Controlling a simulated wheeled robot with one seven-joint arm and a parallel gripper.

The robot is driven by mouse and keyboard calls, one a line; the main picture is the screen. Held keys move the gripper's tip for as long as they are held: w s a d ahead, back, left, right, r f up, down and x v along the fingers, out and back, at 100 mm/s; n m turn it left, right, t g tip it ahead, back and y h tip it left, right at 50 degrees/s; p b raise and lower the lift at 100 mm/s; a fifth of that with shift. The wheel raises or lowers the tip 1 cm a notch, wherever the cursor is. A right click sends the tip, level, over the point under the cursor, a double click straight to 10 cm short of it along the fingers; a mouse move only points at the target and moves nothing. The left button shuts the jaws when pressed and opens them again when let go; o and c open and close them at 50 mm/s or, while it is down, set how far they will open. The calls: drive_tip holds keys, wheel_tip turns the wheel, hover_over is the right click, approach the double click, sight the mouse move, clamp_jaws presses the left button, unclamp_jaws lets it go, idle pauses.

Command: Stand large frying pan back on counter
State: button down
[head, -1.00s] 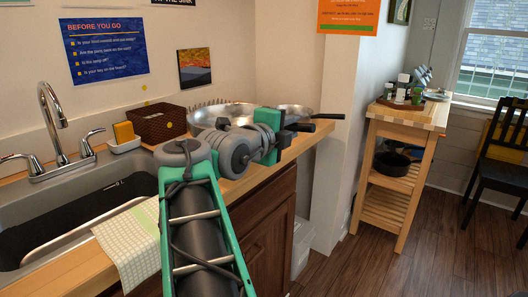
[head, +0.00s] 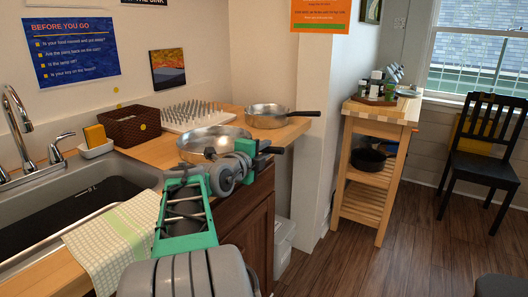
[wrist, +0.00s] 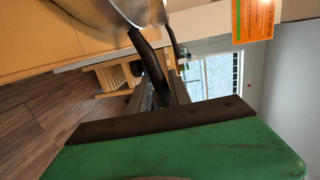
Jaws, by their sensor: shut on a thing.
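The large frying pan (head: 200,138) is a shiny steel pan with its open side up, at the counter's front in the head view. My gripper (head: 264,150) is shut on its dark handle, to the right of the pan. I cannot tell whether the pan's base touches the wooden counter (head: 155,152). Part of the pan's near side is hidden by my arm. In the wrist view, the pan's metal edge (wrist: 118,10) shows at the top, with its black handle (wrist: 150,65) running down to my dark finger pad.
A smaller steel pan (head: 268,118) sits behind on the counter's right end, its handle pointing right. A white dish rack (head: 192,112), a brown basket (head: 133,125) and the sink (head: 85,205) lie behind and left. A wooden cart (head: 375,165) stands at right.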

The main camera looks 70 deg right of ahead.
drive_tip(key=c, duration=1.2)
unclamp_jaws()
drive_tip(key=shift+a, duration=0.1)
drive_tip(key=a, duration=0.4)
drive_tip(key=a+r, duration=0.1)
drive_tip(key=a, duration=0.6)
drive_tip(key=shift+w+a+r, duration=0.35)
drive_tip(key=shift+a, duration=0.05)
